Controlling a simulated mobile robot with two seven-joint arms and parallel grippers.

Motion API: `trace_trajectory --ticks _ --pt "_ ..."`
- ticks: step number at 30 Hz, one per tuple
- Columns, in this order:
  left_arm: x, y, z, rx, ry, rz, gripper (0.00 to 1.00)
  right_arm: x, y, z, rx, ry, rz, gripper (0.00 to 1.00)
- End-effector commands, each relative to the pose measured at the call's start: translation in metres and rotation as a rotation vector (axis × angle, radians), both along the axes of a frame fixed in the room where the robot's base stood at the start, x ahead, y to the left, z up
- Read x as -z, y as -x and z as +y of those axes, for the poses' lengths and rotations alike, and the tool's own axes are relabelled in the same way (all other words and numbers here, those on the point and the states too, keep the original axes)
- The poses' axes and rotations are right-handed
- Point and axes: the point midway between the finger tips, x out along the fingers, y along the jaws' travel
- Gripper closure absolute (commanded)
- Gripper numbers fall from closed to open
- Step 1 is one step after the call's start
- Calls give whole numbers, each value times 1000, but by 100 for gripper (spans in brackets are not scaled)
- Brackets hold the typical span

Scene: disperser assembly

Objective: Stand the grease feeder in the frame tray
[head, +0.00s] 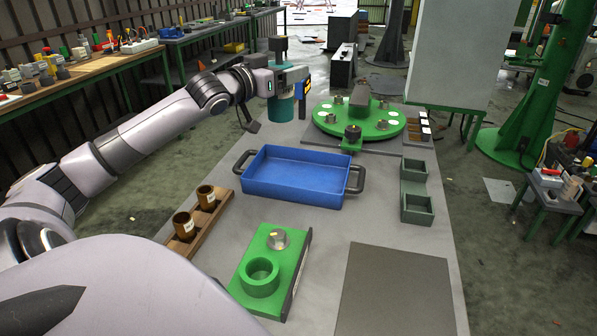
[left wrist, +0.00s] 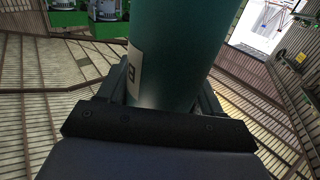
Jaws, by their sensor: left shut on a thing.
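The grease feeder appears to be the teal cylinder (head: 281,112) with a dark teal upper part, upright beyond the blue tray. My left gripper (head: 292,84) is shut on it. In the left wrist view the teal cylinder (left wrist: 172,50) fills the space between the fingers and bears a pale label with a dark letter; its ends are out of that view. The blue tray (head: 293,192) has two dark side handles, lies on the grey table and looks empty. It is probably the frame tray. My right gripper is not in view.
A green round plate (head: 358,121) with several knobs stands at the back. A green fixture (head: 243,285) with a ring is in front. A wooden holder (head: 222,202) with two brown cups lies left, green-grey bins (head: 414,188) right. A flat grey plate (head: 395,292) is bare.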

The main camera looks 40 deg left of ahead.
Motion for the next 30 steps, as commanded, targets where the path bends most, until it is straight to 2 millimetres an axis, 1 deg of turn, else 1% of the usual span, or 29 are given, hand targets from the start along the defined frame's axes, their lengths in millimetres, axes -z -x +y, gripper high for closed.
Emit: trace_trajectory --ticks 2,15,18,21,28,30 --pt "10 0 0 0 2 -4 100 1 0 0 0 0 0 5" --pt "112 0 0 0 3 -5 100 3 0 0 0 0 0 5" --pt "130 0 0 0 2 -6 100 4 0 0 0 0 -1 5" --pt "142 0 0 0 1 -8 100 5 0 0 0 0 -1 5" --pt "154 0 0 1 -1 -8 100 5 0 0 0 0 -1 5" --pt "162 0 0 0 0 -6 100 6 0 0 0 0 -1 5"
